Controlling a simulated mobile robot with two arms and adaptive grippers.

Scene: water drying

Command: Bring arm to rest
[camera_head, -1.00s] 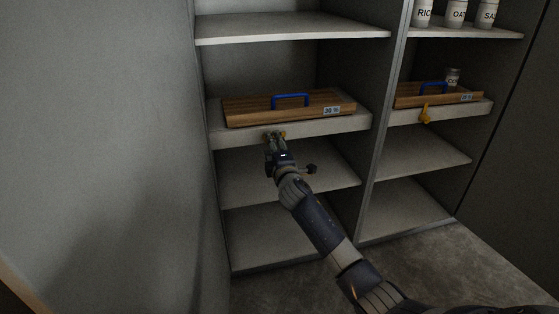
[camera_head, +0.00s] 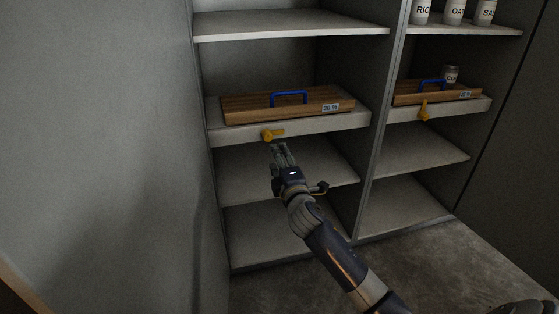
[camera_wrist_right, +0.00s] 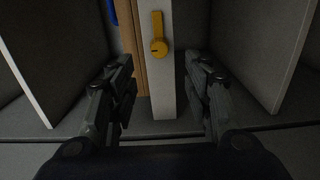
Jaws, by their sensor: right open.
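My right gripper (camera_head: 282,155) is in front of the left shelf unit, just below and in front of a yellow handle (camera_head: 273,134). In the right wrist view my right gripper (camera_wrist_right: 160,80) has its two fingers wide apart with nothing between them. The yellow handle also shows in that view (camera_wrist_right: 159,48), beyond the fingertips on the white shelf front (camera_wrist_right: 164,100). In the head view the handle points to the right. My left gripper is not in view.
A wooden board labelled 30 % (camera_head: 240,108) with a blue handle (camera_head: 289,93) lies on the left shelf. A second board (camera_head: 408,98) sits on the right shelf, with another yellow handle (camera_head: 424,111) below. A divider (camera_head: 382,120) separates the units. Labelled jars (camera_head: 455,12) stand top right.

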